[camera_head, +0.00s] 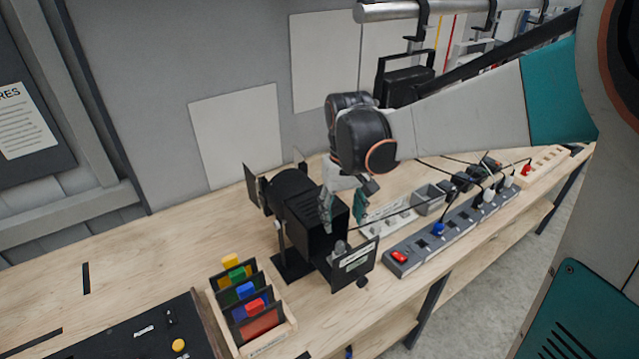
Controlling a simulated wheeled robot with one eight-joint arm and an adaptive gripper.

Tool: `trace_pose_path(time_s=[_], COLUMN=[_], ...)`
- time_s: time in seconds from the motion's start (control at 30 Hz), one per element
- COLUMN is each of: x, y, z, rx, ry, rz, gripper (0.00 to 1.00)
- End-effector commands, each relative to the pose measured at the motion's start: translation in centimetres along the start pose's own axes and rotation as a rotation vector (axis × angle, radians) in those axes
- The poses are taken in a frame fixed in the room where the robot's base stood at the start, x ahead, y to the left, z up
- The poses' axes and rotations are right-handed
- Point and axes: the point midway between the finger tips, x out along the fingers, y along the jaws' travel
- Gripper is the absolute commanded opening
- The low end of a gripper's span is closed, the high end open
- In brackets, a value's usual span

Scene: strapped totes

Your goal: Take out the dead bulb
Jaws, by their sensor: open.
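A black stage lamp (314,222) with flaps stands on a post and black base on the wooden bench. A black panel with a pale label (356,259) hangs open at its lower right side. A small pale rounded shape, perhaps the bulb (340,248), shows between the lamp body and this panel; I cannot tell its state. My gripper (343,208) is at the lamp's right end, fingers pointing down and spread apart. One finger overlaps the lamp body in the picture, the other is to its right. I see nothing held between them; contact with the lamp cannot be told.
A wooden rack (279,339) holds dark frames with coloured tabs in front of the lamp. A grey power strip (430,246) with a red switch and plugs runs along the bench's right edge. A white strip (390,218) lies behind it. A black board (140,335) lies front left.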

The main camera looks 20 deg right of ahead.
Motion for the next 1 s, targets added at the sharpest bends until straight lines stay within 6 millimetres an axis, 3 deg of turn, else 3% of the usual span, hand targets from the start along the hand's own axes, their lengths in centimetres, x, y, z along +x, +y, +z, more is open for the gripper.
trace_pose_path(time_s=[0.6, 0.8, 1.0], x=[10.4, 12.3, 12.7], y=[0.0, 0.0, 0.0], z=[0.0, 0.0, 0.0], rx=[0.000, 0.000, 0.000], ry=[0.002, 0.002, 0.002], rz=[0.000, 0.000, 0.000], gripper=[0.51, 0.51, 0.51])
